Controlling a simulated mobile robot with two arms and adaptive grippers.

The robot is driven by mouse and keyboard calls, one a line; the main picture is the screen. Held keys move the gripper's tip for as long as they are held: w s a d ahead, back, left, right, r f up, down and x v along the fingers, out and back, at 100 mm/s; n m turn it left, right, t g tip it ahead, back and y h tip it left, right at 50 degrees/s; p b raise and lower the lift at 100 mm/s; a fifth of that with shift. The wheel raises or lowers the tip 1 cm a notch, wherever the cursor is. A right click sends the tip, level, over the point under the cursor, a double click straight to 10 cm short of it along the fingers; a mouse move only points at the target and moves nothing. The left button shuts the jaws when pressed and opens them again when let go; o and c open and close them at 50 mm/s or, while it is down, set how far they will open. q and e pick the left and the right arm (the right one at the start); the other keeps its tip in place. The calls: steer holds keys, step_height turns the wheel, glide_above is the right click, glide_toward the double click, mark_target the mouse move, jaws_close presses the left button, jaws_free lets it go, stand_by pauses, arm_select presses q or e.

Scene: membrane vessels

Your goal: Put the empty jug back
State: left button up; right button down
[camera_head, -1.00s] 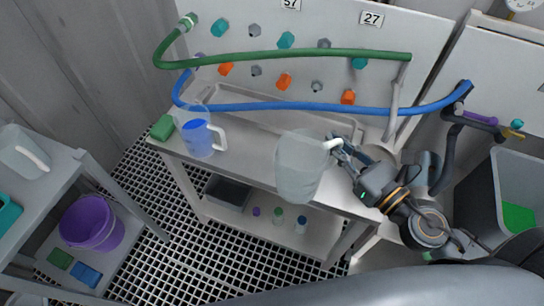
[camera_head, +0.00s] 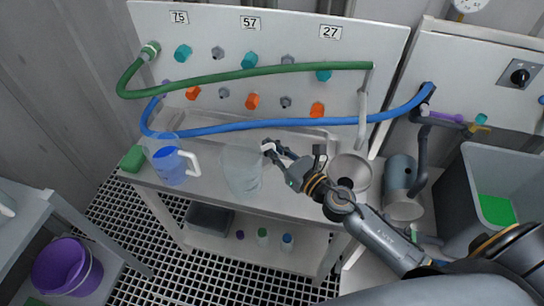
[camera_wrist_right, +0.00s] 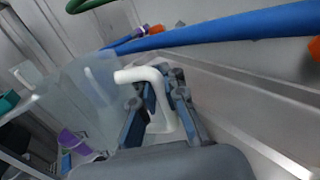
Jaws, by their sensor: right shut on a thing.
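The empty jug (camera_head: 243,172) is clear and frosted, with a white handle. It is upright at the middle of the grey bench (camera_head: 210,190), to the right of another jug; whether its base touches the bench I cannot tell. My right gripper (camera_head: 271,149) is shut on its handle from the right. The right wrist view shows the fingers (camera_wrist_right: 157,103) around the white handle, with the clear jug wall (camera_wrist_right: 82,95) to the left. My left gripper is not in view.
A jug with blue in it (camera_head: 170,168) and a green block (camera_head: 132,158) stand at the bench's left end. A steel pot (camera_head: 350,170) stands right of my gripper. Blue (camera_head: 250,127) and green hoses (camera_head: 250,73) hang behind. A purple bucket (camera_head: 62,268) is lower left.

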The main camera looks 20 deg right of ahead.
step_height(320, 180, down, 3)
steer(key=shift+r+b, duration=0.15)
steer(key=shift+b, duration=0.3)
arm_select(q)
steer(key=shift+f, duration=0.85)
arm_select(e)
steer(key=shift+r, duration=0.1)
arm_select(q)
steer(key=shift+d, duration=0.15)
arm_select(e)
steer(key=shift+s, duration=0.1)
steer(key=c, duration=1.4)
jaws_free()
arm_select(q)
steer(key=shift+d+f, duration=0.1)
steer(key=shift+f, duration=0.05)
